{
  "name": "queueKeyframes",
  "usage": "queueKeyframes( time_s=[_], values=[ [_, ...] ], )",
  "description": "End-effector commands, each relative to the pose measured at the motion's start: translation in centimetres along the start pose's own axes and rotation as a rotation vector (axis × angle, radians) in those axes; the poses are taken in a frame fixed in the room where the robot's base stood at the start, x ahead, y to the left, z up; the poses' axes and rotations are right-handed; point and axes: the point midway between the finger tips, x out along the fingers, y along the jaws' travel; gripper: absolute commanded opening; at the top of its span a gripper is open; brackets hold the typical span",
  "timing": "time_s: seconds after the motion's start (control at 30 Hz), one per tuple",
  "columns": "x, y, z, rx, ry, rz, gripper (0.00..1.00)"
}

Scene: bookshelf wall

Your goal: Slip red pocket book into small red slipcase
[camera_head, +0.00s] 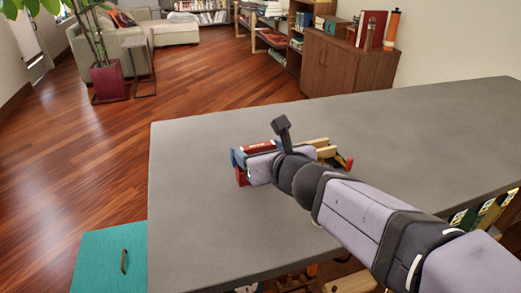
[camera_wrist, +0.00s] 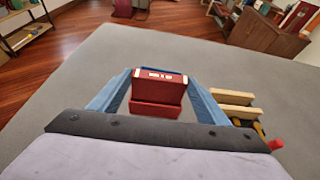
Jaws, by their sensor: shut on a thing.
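My gripper (camera_head: 257,149) is low over the grey tabletop, its two blue fingers on either side of a red block-like thing. In the wrist view my gripper (camera_wrist: 159,77) is shut on the red pocket book (camera_wrist: 162,86), which shows pale marks on its face and a pale strip along its top edge. A second red face (camera_wrist: 156,109) shows just below it, nearer the wrist. I cannot tell whether that is the small red slipcase or part of the book. In the head view, red (camera_head: 258,146) shows between the fingers. The arm hides much of this spot.
Two pale wooden blocks (camera_wrist: 233,106) stand to the right of the gripper, with a small red piece (camera_wrist: 276,145) nearby. The tabletop (camera_head: 400,120) is clear to the left and far right. A teal surface (camera_head: 108,262) lies beyond the table's left edge.

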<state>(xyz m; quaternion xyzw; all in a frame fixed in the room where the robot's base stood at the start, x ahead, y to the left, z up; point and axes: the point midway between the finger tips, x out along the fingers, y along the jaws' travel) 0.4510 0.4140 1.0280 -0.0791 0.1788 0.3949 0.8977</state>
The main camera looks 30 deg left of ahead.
Motion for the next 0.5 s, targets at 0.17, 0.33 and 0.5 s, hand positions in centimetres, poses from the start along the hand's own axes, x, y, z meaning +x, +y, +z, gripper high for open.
queueKeyframes(
  time_s=[0.17,0.33,0.5],
  values=[
    [0.2,0.0,-0.5,0.000,-0.001,0.000,0.47],
    [0.4,0.0,-1.0,0.000,-0.001,0.000,0.47],
    [0.6,0.0,-1.4,0.000,-0.001,0.000,0.47]
  ],
)
